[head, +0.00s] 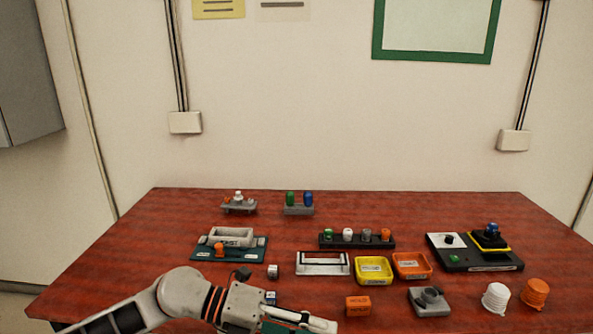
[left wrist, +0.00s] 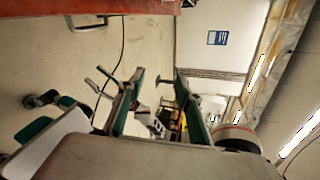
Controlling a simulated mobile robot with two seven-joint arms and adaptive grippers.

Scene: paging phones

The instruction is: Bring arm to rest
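My left arm comes in from the lower left in the head view, low over the front of the red table (head: 120,235). Its gripper (head: 305,322) is partly cut off by the bottom edge. In the left wrist view the gripper (left wrist: 157,100) has its two green-padded fingers apart with nothing between them. That view looks past the table edge to floor and wall. A grey handset (head: 231,237) lies on a teal base (head: 258,252) behind my left arm. My right arm and gripper are not in view.
An empty-looking white cradle (head: 322,263), a yellow tray (head: 374,270), an orange tray (head: 411,265) and an orange block (head: 358,306) are near the gripper. A black control panel (head: 474,262) and white and orange stacks (head: 496,298) stand right. The table's left front is fairly clear.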

